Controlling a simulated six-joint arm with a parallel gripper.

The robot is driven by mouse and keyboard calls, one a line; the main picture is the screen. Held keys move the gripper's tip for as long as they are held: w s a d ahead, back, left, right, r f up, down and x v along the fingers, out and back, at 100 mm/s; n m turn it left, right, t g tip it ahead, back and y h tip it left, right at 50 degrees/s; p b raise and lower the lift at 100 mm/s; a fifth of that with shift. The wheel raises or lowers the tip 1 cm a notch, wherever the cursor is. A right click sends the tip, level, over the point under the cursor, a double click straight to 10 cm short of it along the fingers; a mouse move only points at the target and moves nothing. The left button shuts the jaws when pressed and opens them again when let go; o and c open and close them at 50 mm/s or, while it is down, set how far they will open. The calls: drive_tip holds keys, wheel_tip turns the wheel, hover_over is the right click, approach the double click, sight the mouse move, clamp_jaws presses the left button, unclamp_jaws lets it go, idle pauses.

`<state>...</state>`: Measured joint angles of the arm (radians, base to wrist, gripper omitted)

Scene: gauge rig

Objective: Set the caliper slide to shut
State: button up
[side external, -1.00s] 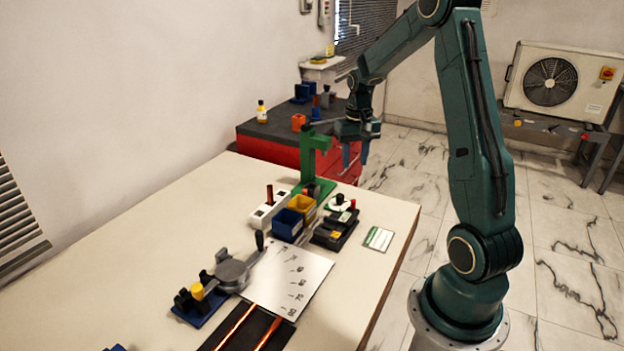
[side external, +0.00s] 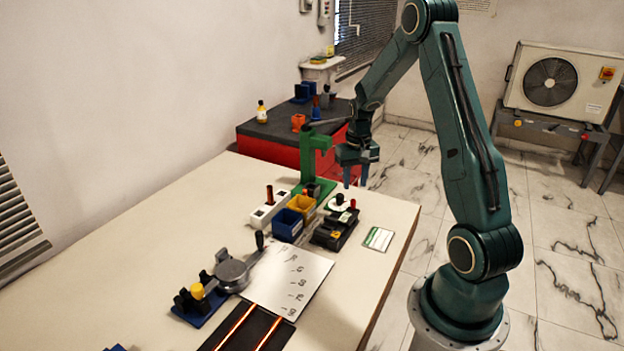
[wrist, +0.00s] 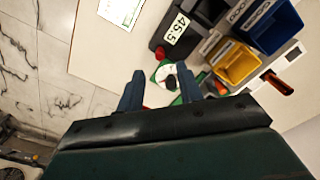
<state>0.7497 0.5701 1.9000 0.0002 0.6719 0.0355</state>
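I cannot tell for sure which part is the caliper slide. A black box (side external: 333,236) stands near the table's right edge; the wrist view shows its pale label reading 45.5 (wrist: 177,28). Behind it is a white disc with a dark knob and a red knob (side external: 340,203). The disc also shows in the wrist view (wrist: 162,72), between my fingers in the picture. My gripper (side external: 355,174) is open and empty, in the air beside the green stand (side external: 315,160); its two blue fingers are apart in the wrist view (wrist: 159,92).
Blue (side external: 286,225) and yellow (side external: 302,206) bins sit left of the black box, by a white block (side external: 264,215). A grey lever device (side external: 232,273), marked sheet (side external: 300,275) and black plate with copper strips (side external: 248,328) lie nearer the camera. The front right tabletop is clear.

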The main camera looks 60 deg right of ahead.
sight(354, 200)
wheel_tip(354, 200, down, 8)
drive_tip(key=shift+r, duration=0.25)
clamp_jaws()
idle(0.3)
